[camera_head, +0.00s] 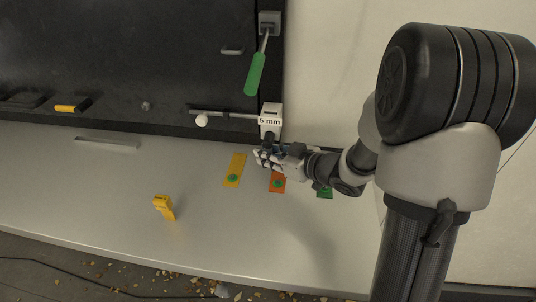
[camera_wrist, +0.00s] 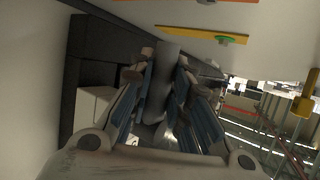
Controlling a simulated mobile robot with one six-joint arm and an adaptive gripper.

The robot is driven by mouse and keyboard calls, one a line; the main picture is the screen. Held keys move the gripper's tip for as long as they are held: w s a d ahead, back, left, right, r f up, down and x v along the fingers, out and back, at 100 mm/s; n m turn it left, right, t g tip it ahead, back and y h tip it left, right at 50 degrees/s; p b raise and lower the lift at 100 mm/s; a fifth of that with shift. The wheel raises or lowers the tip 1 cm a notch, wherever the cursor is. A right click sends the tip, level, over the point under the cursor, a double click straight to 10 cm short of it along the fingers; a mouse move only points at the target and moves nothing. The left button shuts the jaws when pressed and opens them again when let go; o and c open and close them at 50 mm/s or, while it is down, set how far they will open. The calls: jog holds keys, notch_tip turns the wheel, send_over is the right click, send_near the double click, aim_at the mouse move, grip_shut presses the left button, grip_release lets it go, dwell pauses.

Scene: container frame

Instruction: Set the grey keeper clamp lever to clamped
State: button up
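A grey bar (camera_wrist: 165,70), which looks like the keeper clamp lever, lies between the fingers in the wrist view. In the head view the lever is mostly hidden by my gripper, just below the white block labelled 5 mm (camera_head: 270,121). My gripper (camera_head: 264,157) is at the foot of that block, reaching in from the right. In the wrist view the fingers of my gripper (camera_wrist: 166,62) stand on both sides of the bar, with blue pads close to it. I cannot tell whether both pads touch it.
A rod with a white ball (camera_head: 201,120) sticks out left of the block. A green-handled lever (camera_head: 255,74) hangs above. A yellow piece (camera_head: 164,206) stands on the open ledge to the left.

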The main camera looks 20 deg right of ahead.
grip_shut()
jog(key=p, duration=0.1)
jog(key=h+p, duration=0.1)
jog(key=p, duration=0.1)
jog(key=shift+s+d+r+n+g, duration=0.15)
jog(key=shift+d+r+n+g, duration=0.15)
jog(key=shift+r+g, duration=0.1)
jog(key=p, duration=0.1)
jog(key=h+p, duration=0.1)
jog(key=shift+s+d+n+g+p, duration=0.1)
jog(key=shift+d+n+g+p, duration=0.2)
jog(key=shift+g, duration=0.1)
jog(key=shift+s+d+f+h+p, duration=0.15)
jog(key=shift+d+h+p, duration=0.1)
jog(key=shift+h+p, duration=0.3)
jog(key=shift+g, duration=0.3)
